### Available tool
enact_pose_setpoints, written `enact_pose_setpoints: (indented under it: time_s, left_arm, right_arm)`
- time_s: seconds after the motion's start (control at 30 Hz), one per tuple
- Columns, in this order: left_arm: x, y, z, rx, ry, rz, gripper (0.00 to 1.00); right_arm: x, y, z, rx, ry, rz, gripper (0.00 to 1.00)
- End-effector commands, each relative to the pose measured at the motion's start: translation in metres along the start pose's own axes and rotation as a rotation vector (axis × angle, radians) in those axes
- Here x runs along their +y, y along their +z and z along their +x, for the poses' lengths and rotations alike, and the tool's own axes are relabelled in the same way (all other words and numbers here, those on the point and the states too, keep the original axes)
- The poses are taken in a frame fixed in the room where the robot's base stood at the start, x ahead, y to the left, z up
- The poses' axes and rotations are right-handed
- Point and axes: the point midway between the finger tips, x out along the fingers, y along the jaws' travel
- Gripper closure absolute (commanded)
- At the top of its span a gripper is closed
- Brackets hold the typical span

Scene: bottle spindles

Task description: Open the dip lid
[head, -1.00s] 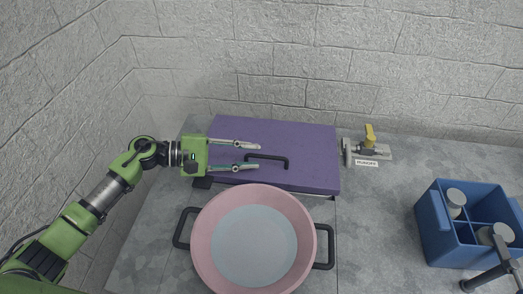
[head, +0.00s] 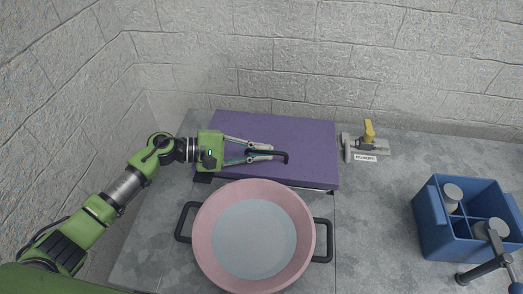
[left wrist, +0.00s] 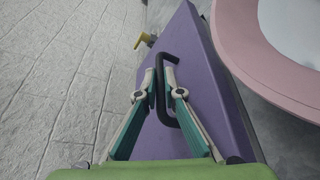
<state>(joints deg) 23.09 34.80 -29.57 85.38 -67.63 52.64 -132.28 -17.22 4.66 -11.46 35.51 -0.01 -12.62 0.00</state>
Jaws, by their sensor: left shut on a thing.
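My left gripper (head: 268,153) comes in from the left and is shut on the handle. In the left wrist view the gripper's fingers (left wrist: 163,94) are on either side of the black handle (left wrist: 184,117) over the purple lid (left wrist: 180,50). My right gripper is not recognisable in these frames; a dark arm-like part shows at the lower right.
A pink basin (head: 205,238) with pale liquid and two black handles stands just in front of the lid. A yellow-handled valve (head: 368,132) with a label plate is right of the lid. A blue divided crate (head: 431,231) with several bottles stands at the right.

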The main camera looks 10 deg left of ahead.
Motion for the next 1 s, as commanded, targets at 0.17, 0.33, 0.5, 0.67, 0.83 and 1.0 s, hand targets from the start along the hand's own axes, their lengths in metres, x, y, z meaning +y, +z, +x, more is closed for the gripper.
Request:
enact_pose_setpoints:
  time_s: [0.17,0.33,0.5,0.67,0.83,1.0]
  left_arm:
    - [0.009,0.002,-0.002,0.001,-0.001,-0.014,1.00]
    - [0.023,0.004,-0.003,0.003,-0.020,-0.059,1.00]
    - [0.048,0.008,-0.005,0.003,-0.060,-0.158,1.00]
    - [0.076,0.009,-0.005,0.002,-0.106,-0.274,1.00]
    - [0.101,0.006,-0.004,0.001,-0.153,-0.389,1.00]
    - [0.121,0.004,-0.003,0.000,-0.188,-0.476,1.00]
  right_arm:
    - [0.000,0.000,0.000,0.000,0.000,0.000,0.35]
    - [0.000,0.000,0.000,0.000,0.000,0.000,0.35]
    - [-0.001,0.000,0.003,0.001,-0.001,0.001,0.35]
    - [-0.002,0.001,0.013,0.001,-0.002,0.001,0.35]
    - [-0.003,0.001,0.025,0.001,-0.003,0.001,0.35]
    - [-0.003,0.002,0.035,0.001,-0.003,0.001,0.35]
